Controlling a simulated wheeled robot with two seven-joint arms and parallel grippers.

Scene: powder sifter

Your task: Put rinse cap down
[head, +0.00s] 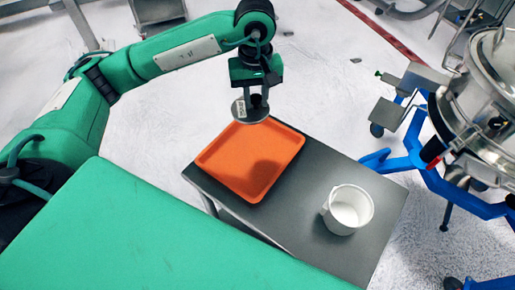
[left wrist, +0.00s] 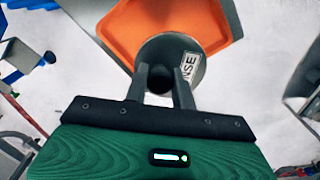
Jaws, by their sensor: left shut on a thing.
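My left gripper (head: 255,98) is shut on the rinse cap (head: 241,110), a grey metal disc with a dark knob and a white label. It holds the cap above the far edge of an orange tray (head: 225,158). In the left wrist view the fingers (left wrist: 165,88) grip the cap's dark knob, and the cap (left wrist: 188,48) shows its label, partly readable as "NSE", against the tray (left wrist: 120,30). The tray looks empty, with a dark shadow on its floor. My right gripper is not in view.
The tray lies on a dark grey table (head: 305,205). A white beaker (head: 348,209) stands on the table's near right part. A steel vessel (head: 485,105) on a blue frame (head: 410,165) stands at the right. Bare table lies between tray and beaker.

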